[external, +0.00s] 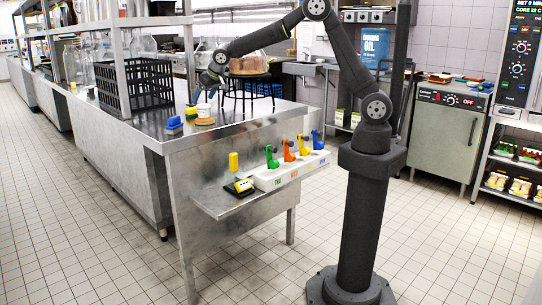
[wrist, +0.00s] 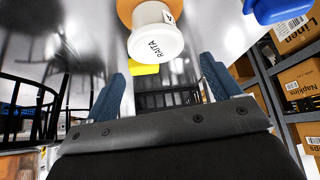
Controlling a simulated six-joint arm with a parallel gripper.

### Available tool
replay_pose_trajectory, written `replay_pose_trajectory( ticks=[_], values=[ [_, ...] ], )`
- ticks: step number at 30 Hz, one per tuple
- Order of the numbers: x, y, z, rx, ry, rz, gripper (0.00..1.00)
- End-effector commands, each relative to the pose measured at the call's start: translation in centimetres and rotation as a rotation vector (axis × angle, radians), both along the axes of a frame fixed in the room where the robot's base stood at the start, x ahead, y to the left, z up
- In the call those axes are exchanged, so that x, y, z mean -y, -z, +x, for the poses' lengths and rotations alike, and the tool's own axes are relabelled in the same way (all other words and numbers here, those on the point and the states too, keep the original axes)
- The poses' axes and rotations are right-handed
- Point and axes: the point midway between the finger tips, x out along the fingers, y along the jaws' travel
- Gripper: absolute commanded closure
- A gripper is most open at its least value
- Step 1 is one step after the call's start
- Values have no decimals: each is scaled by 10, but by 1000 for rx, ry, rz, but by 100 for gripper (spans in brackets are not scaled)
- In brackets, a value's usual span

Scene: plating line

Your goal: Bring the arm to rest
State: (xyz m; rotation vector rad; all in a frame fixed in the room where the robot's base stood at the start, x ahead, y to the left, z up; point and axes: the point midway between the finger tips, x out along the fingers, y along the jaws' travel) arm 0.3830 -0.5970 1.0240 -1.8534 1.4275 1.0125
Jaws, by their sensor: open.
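My gripper (external: 205,94) hangs low over the steel counter (external: 240,122) in the external view. In the wrist view its two blue fingers stand wide apart with nothing between them, so my gripper (wrist: 163,82) is open and empty. A white tub labelled RAITA (wrist: 154,43) with an orange band lies beyond the fingertips and appears clear of them. In the external view the small white and orange tub (external: 205,115) stands on the counter just below the gripper. My arm arches from its pedestal across to the counter.
A black crate (external: 150,86) is to the left. A front shelf holds several coloured clips (external: 289,150). The tiled floor is clear.

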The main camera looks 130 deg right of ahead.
Motion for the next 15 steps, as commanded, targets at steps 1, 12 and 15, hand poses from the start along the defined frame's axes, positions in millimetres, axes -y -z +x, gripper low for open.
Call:
replay_pose_trajectory(
  ticks=[1, 12, 15],
  values=[
    [0, 6, 0, -2, 0, 3, 17],
    [-21, -1, -5, 1, -1, -3, 17],
    [-31, -17, -8, 2, -1, -3, 17]
  ],
)
